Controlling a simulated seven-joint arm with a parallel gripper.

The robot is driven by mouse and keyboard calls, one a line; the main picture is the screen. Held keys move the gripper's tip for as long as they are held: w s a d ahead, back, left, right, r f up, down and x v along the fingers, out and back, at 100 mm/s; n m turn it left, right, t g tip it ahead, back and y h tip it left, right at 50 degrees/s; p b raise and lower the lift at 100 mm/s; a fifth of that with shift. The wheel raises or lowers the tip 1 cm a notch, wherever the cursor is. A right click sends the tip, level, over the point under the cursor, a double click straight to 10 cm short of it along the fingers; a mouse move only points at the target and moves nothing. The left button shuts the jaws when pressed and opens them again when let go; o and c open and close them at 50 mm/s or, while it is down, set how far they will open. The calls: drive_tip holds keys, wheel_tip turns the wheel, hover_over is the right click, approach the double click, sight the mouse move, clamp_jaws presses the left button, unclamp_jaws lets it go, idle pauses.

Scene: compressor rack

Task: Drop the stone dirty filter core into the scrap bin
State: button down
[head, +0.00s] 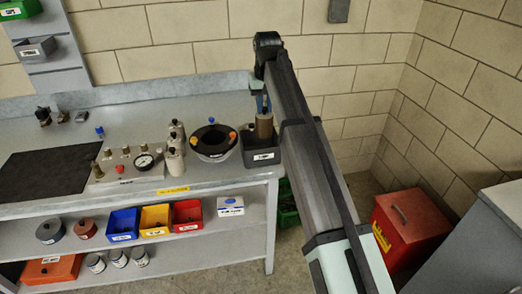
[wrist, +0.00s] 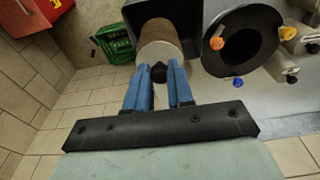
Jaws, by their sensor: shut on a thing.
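The stone dirty filter core is a tan-brown cylinder (head: 265,127). My gripper (head: 264,108) has its blue fingers shut on the core's top end. In the wrist view, the fingers (wrist: 160,75) close on a small black knob at the end of the pale core (wrist: 160,42). The core hangs roughly upright at the mouth of a dark grey open bin (head: 263,157) at the bench's right end. The bin has a white label too small to read clearly; it looks like the scrap bin. Its dark wall also shows in the wrist view (wrist: 138,9). I cannot tell how deep the core's lower end is.
A round black-rimmed housing (head: 214,156) with orange and blue knobs stands just left of the bin. A gauge panel (head: 125,168) and several pale canisters are further left. A red box (head: 408,225) and a green crate (head: 288,205) are on the floor.

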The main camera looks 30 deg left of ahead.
sight(265, 115)
drive_tip(key=shift+f, duration=2.75)
drive_tip(key=c, duration=0.9)
unclamp_jaws()
wheel_tip(265, 115, up, 14)
drive_tip(key=s+d, duration=0.1)
drive_tip(key=shift+d+f, duration=0.15)
drive_tip(key=shift+f, duration=0.1)
